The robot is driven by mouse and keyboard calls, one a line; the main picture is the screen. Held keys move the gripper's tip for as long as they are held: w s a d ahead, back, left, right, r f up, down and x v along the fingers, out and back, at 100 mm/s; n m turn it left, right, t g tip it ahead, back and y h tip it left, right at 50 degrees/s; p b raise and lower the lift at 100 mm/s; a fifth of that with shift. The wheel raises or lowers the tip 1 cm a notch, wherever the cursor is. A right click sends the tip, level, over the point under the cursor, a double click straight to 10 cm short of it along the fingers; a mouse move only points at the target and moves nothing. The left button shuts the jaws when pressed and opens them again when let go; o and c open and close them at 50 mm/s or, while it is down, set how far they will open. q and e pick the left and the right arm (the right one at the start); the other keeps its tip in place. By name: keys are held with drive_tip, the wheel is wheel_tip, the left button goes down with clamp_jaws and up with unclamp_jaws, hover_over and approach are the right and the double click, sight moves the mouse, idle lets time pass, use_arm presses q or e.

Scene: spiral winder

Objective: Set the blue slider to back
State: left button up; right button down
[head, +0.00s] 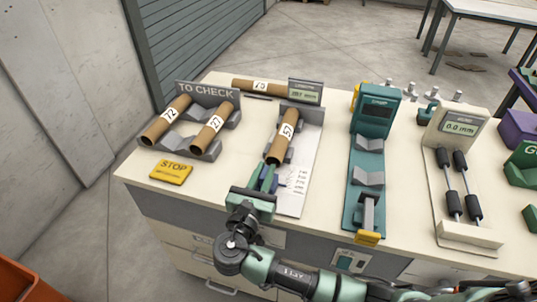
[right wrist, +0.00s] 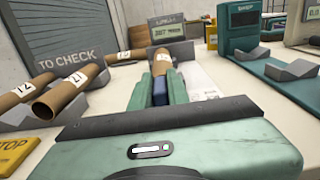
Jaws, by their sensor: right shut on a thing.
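The blue slider (right wrist: 160,88) shows as a small dark blue block between the fingers of my right gripper (right wrist: 161,78) in the right wrist view. In the head view my right gripper (head: 268,170) is at the near end of the grey device (head: 313,135), with a bit of blue (head: 268,180) between its green fingers. The gripper is shut on the slider. A cardboard tube marked 57 (head: 286,138) lies on the device just beyond the fingertips. The slider's track is hidden by the gripper. My left gripper is not in view.
Another tube (head: 258,86) lies behind. A teal device (head: 372,150) and a white gauge (head: 460,128) stand to the right.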

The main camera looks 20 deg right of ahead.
drive_tip(key=shift+s+a+r, duration=0.15)
drive_tip(key=shift+s+a, duration=0.15)
drive_tip(key=shift+s, duration=0.1)
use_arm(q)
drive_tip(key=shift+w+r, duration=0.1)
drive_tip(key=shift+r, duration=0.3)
use_arm(e)
drive_tip(key=shift+f, duration=0.25)
drive_tip(key=c, duration=1.4)
unclamp_jaws()
drive_tip(key=shift+o, duration=0.2)
drive_tip(key=shift+s+r, duration=0.1)
drive_tip(key=shift+r, duration=0.05)
drive_tip(key=shift+s+a, duration=0.2)
drive_tip(key=shift+s, duration=0.05)
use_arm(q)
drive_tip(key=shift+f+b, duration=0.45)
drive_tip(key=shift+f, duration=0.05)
use_arm(e)
drive_tip(key=v, duration=0.7)
